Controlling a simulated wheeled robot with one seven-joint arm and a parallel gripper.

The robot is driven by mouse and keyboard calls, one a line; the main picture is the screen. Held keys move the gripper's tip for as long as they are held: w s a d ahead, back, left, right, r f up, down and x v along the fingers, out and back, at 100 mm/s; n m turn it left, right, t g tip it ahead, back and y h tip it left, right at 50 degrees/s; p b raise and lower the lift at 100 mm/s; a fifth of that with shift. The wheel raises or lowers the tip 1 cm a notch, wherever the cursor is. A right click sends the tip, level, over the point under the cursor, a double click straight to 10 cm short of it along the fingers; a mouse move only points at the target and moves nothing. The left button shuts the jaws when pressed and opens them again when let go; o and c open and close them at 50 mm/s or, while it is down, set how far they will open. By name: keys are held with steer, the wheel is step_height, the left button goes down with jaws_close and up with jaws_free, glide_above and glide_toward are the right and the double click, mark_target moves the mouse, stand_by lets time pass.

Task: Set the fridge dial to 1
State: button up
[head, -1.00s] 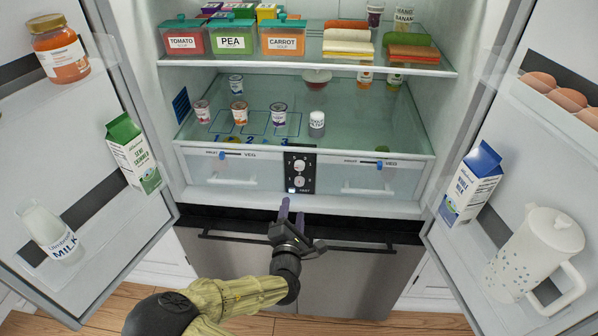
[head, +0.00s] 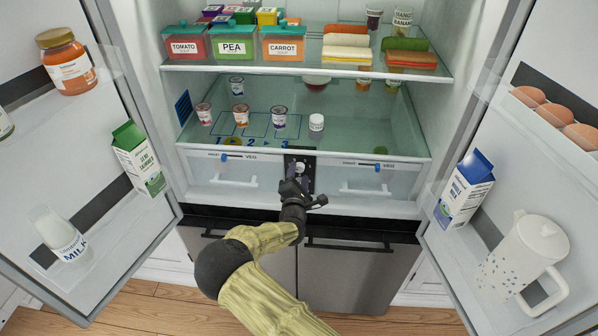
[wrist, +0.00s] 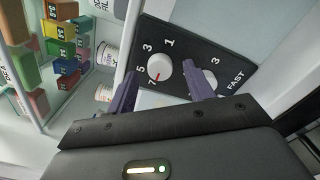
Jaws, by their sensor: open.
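The dark control panel (head: 291,160) is between two drawers, partly hidden behind my gripper (head: 297,182) in the head view. In the wrist view the panel (wrist: 188,42) carries a round white dial (wrist: 161,70) with marks 1, 3, 5 and 7. Its red pointer is by the 7. A second white knob (wrist: 194,80), near a 3 and the word FAST, is partly hidden by a finger. My gripper (wrist: 157,80) is open, its purple fingers on either side of the first dial in this view. I cannot tell whether they touch it.
Both fridge doors stand open, with a milk carton (head: 465,188) and a white jug (head: 522,260) on the right door. Clear drawers (head: 222,175) flank the panel. Several cups and a glass shelf (head: 300,68) with tubs are above.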

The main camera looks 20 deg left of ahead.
steer(key=shift+w+a, duration=0.15)
steer(key=shift+w, duration=0.4)
steer(key=c, duration=1)
steer(key=shift+o, duration=0.2)
